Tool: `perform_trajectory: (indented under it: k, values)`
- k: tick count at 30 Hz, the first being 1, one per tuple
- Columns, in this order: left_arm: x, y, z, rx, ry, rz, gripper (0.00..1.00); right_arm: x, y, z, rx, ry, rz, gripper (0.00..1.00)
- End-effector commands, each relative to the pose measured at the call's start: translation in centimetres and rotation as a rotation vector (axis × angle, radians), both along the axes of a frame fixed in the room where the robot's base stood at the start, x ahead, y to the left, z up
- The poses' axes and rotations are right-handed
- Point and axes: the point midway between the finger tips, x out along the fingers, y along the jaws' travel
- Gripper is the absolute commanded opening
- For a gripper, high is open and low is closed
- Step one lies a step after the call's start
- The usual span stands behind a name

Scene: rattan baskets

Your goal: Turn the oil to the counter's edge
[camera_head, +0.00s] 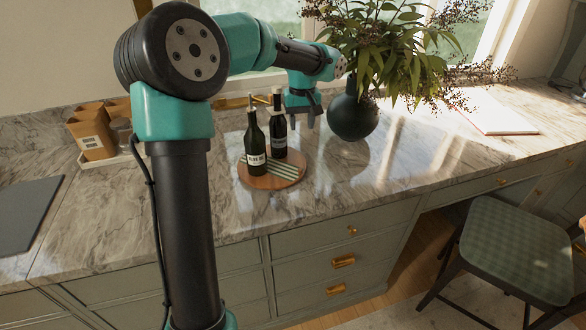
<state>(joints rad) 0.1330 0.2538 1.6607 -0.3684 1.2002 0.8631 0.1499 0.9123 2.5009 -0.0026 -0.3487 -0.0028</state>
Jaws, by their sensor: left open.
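Two dark green bottles with pale labels stand upright on a round wooden board (262,182) on the marble counter. The front bottle (255,145) is on the left; the back bottle (278,130) is close behind it to the right. My left gripper (302,122) points down just right of the back bottle's upper part. It is open, with nothing seen between its fingers. Whether it touches the bottle is unclear. My right gripper is out of view.
A striped cloth (283,171) lies on the board. A dark round vase (352,115) with leafy branches stands right of my gripper. Brown boxes (93,132) stand on a tray at the left. The counter's front edge and the marble before the board are clear.

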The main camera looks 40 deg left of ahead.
Motion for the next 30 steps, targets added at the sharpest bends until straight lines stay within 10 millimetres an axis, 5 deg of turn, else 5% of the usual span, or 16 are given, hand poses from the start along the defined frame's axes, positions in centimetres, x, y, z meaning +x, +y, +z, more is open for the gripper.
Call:
perform_trajectory:
  k: [16,30]
  values:
    - [-0.1,0.2,-0.8,0.005,0.004,0.005,0.43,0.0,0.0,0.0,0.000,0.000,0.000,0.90]
    - [-0.2,0.2,-8.1,0.004,0.007,0.004,0.43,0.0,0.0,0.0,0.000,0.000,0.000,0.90]
